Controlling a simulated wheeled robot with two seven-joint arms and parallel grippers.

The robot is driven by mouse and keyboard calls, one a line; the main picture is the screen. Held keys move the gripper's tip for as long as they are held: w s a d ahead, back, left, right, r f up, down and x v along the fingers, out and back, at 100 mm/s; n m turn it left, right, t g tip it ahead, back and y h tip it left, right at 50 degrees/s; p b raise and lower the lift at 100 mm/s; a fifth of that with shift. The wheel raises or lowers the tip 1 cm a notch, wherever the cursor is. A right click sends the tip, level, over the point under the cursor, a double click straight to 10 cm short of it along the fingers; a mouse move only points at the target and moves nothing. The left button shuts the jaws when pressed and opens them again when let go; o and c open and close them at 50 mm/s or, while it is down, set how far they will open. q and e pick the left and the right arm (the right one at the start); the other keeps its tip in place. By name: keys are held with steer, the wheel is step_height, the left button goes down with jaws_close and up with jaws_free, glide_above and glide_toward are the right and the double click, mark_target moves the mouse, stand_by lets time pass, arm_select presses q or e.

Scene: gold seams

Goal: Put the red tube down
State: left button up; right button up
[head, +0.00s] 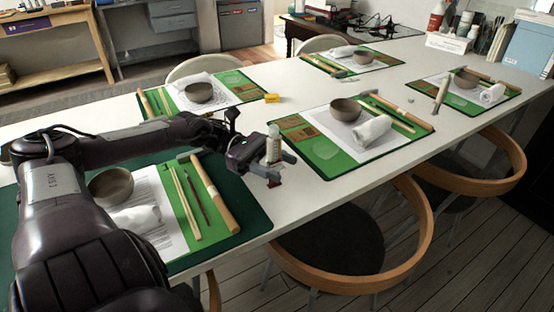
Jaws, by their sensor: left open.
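My left gripper (275,166) reaches in from the left over the near table, its jaws open. A small upright tube (273,147), pale in its upper part, stands between or just behind the fingers. A little red shows below the fingers at the tabletop, so this looks like the red tube. I cannot tell whether the fingers touch it. Its lower part is partly hidden by the gripper. My right gripper is out of view.
A near green mat (255,216) holds a brown bowl (111,186), paper, a white cloth and sticks. Another green mat (326,157) with a bowl (345,109) lies right of the gripper. A yellow block (271,98) sits beyond. Wooden chairs (345,284) line the front edge.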

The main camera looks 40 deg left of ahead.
mark_target(274, 159)
arm_select(q)
steer(key=shift+r, duration=0.15)
steer(key=shift+r+p, duration=0.35)
steer(key=shift+p, duration=0.05)
steer(key=shift+a+r, duration=0.2)
steer(key=shift+a, duration=0.15)
steer(key=a, duration=0.3)
steer(key=shift+s+a+f, duration=0.1)
steer(key=shift+s+a, duration=0.1)
steer(key=shift+s, duration=0.1)
steer(key=a, duration=0.2)
steer(key=a+b, duration=0.1)
steer(key=a, duration=0.1)
steer(key=s+a+b, duration=0.1)
steer(key=a, duration=0.1)
steer(key=shift+s+a, duration=0.1)
steer(key=shift+a, duration=0.15)
steer(key=shift+s+a+b, duration=0.15)
steer(key=shift+a+b, duration=0.2)
steer(key=shift+a, duration=0.3)
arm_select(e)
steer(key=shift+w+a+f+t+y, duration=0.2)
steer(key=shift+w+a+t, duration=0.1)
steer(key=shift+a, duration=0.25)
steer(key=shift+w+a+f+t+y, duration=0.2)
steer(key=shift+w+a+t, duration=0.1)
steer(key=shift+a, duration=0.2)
arm_select(q)
steer(key=shift+r, duration=0.25)
